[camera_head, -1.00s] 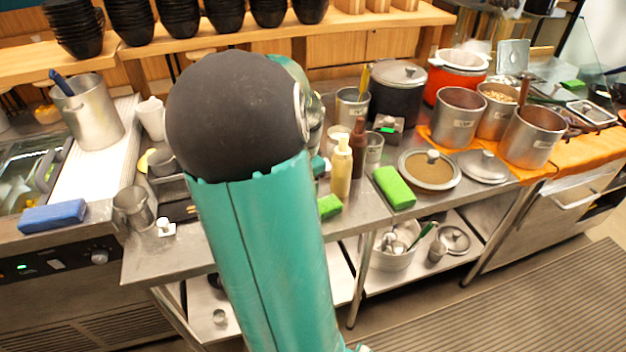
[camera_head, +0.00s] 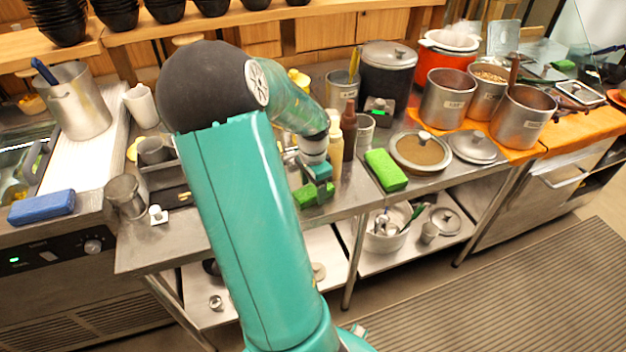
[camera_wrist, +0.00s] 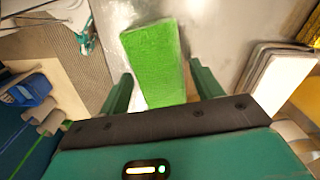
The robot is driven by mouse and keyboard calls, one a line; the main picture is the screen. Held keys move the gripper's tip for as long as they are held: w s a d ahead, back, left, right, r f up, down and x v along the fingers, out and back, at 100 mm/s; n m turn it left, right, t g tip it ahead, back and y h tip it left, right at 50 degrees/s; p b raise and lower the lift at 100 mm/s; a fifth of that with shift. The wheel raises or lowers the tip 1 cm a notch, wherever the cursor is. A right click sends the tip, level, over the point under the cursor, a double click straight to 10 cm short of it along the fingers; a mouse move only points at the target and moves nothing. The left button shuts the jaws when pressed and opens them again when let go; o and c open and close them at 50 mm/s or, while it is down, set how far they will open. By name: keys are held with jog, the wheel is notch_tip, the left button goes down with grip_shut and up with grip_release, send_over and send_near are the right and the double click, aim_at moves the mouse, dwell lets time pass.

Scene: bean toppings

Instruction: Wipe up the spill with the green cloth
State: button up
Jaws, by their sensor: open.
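A green block-shaped cloth (camera_wrist: 155,60) lies on the steel counter in the wrist view, between the two fingers of my gripper (camera_wrist: 160,75). The fingers are open, with a gap on each side of it. In the head view my gripper (camera_head: 318,188) points down over this cloth (camera_head: 304,195) near the counter's front edge and partly hides it. A second green block (camera_head: 385,170) lies to the right, apart from my gripper. I cannot clearly make out a spill; pale marks show on the steel in the wrist view.
Sauce bottles (camera_head: 349,130) stand close behind my gripper. A steel pitcher (camera_head: 126,196) stands on the left, and a blue block (camera_head: 41,207) lies further left. The counter's front edge is close.

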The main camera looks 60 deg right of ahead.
aim_at(313, 189)
jog(key=shift+c, duration=0.4)
jog(key=c, duration=0.7)
jog(key=shift+o, duration=0.2)
jog(key=shift+r, duration=2.5)
